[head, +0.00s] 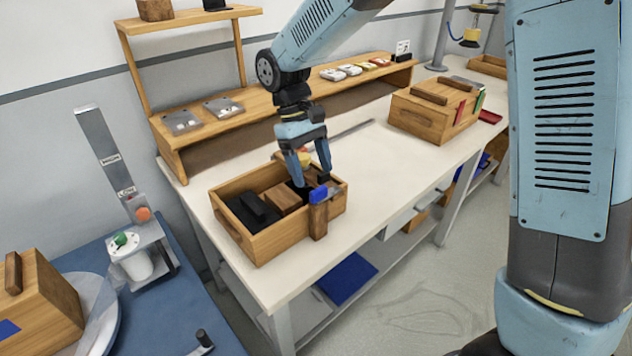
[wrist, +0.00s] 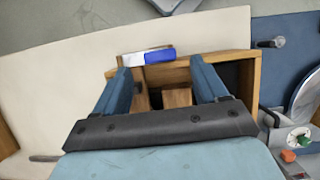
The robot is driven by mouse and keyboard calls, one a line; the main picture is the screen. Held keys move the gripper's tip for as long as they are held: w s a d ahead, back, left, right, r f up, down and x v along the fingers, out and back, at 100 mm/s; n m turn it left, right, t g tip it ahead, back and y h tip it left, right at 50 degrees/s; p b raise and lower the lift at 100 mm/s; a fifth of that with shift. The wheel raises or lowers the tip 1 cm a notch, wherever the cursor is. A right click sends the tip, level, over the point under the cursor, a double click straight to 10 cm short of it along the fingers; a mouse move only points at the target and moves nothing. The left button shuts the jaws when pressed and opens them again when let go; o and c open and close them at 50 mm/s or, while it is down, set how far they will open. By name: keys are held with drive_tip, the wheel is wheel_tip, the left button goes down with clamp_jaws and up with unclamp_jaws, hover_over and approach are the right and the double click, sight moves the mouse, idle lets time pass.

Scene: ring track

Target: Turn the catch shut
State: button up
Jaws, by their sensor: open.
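A wooden box (head: 262,246) without a lid stands on the white table; its corner also shows in the wrist view (wrist: 238,64). At its right side a wooden post (head: 318,220) carries what looks like the catch, a small grey bar with a blue end (head: 319,194). In the wrist view the catch (wrist: 158,56) lies roughly crosswise just beyond my fingertips. My gripper (head: 311,180) is open above the box's right end, close to the catch. In the wrist view its two fingers (wrist: 160,72) are spread wide with nothing between them. I cannot tell whether they touch anything.
The box holds black blocks (head: 250,209) and a wooden block (head: 282,198). A shelf (head: 256,92) with small packages runs behind. A closed wooden box (head: 420,117) stands farther right. A blue table (head: 190,310) with a HIGH/LOW stand (head: 110,155) is at left. The table front is clear.

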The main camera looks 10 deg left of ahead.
drive_tip(key=v, duration=0.9)
drive_tip(key=shift+d+r, duration=0.1)
drive_tip(key=s+d+r+m+t+y, duration=0.15)
drive_tip(key=d+r, duration=0.25)
drive_tip(key=d, duration=0.6)
drive_tip(key=s+d+r+m+t+y, duration=0.1)
drive_tip(key=d+r+m+t, duration=0.15)
drive_tip(key=d, duration=0.65)
drive_tip(key=s+d+m+t, duration=0.2)
drive_tip(key=s+d+m, duration=0.1)
drive_tip(key=s+d, duration=0.3)
drive_tip(key=s+d+m+t+y, duration=0.1)
drive_tip(key=s+d+m+t, duration=0.1)
drive_tip(key=s+d, duration=0.4)
drive_tip(key=d+m, duration=0.1)
drive_tip(key=d, duration=0.3)
drive_tip(key=shift+d+r+t, duration=0.2)
drive_tip(key=shift+d+t, duration=0.05)
drive_tip(key=shift+t, duration=0.05)
drive_tip(key=shift+s, duration=0.1)
